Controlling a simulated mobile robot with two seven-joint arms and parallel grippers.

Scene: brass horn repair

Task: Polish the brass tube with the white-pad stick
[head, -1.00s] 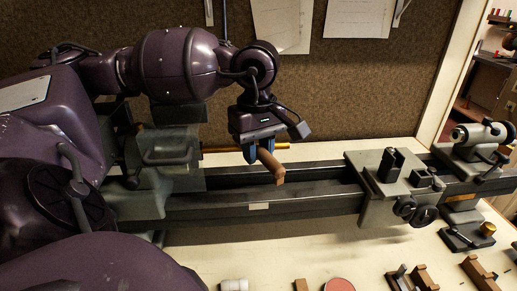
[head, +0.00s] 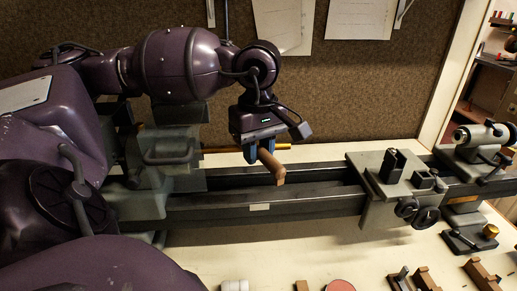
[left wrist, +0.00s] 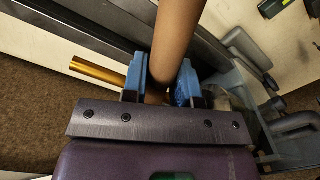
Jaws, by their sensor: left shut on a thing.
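My left gripper (head: 261,150) is shut on a brown stick (head: 272,166), just above the lathe's bed. In the left wrist view the stick (left wrist: 180,38) runs up between the blue fingers (left wrist: 163,80). No white pad shows on the stick in either view. The brass tube (head: 220,150) lies horizontally from the lathe's left end, behind my left gripper, which hides part of it. In the left wrist view the tube (left wrist: 95,71) shows left of the fingers. I cannot tell whether stick and tube touch. My right gripper is out of view.
The dark lathe bed (head: 305,201) runs across the bench, with a grey carriage (head: 375,208) and a tailstock (head: 480,140) at the right. A red round tin (head: 339,285), a white jar (head: 234,285) and wooden blocks (head: 480,272) line the front. A brown board stands behind.

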